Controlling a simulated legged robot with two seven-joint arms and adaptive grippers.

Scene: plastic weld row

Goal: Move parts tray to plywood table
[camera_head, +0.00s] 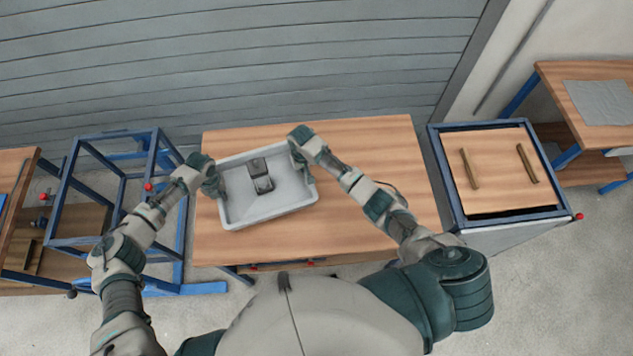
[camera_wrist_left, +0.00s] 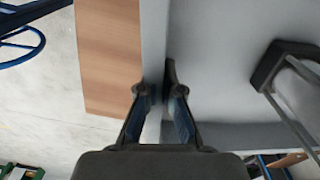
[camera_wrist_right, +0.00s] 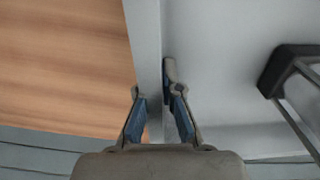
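In the left wrist view (camera_wrist_left: 155,85) and right wrist view (camera_wrist_right: 152,85) the fingers straddle the wall, tips close against both faces. Which wooden surface is the plywood table is not clear.
An open blue frame stand (camera_head: 110,190) is left of the middle table. A blue-edged cabinet (camera_head: 510,213) to the right carries a wooden panel with two bars. Another bench (camera_head: 555,85) stands at far right. The middle table's right half is clear. A grey slatted wall (camera_head: 240,60) is behind.

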